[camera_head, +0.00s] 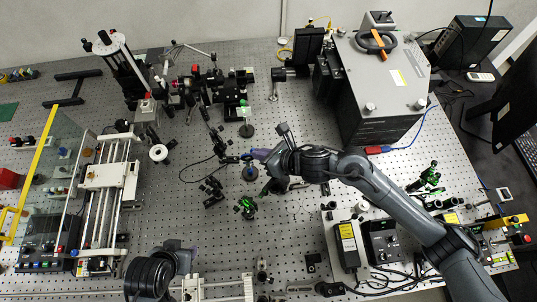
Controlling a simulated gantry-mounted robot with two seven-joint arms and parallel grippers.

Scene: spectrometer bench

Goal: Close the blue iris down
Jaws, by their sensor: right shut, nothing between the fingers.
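The blue iris (250,174) appears as a small blue-marked mount on a round base, standing on the perforated bench near the middle. My right gripper (251,155) reaches in from the right, with its fingertips just above the blue iris in the picture. It is shut and empty. I cannot tell whether its fingers touch the iris, and the iris lever is too small to make out. Part of my left arm shows at the bottom left, with its gripper end (190,252) small and dark; its fingers are not clear.
A similar green-topped mount (245,113) stands behind the blue iris. Dark optics mounts (213,187) and a green-lit mount (246,207) stand close by at left and front. A large grey box (375,95) stands at the back right. Bare bench (290,230) lies in front.

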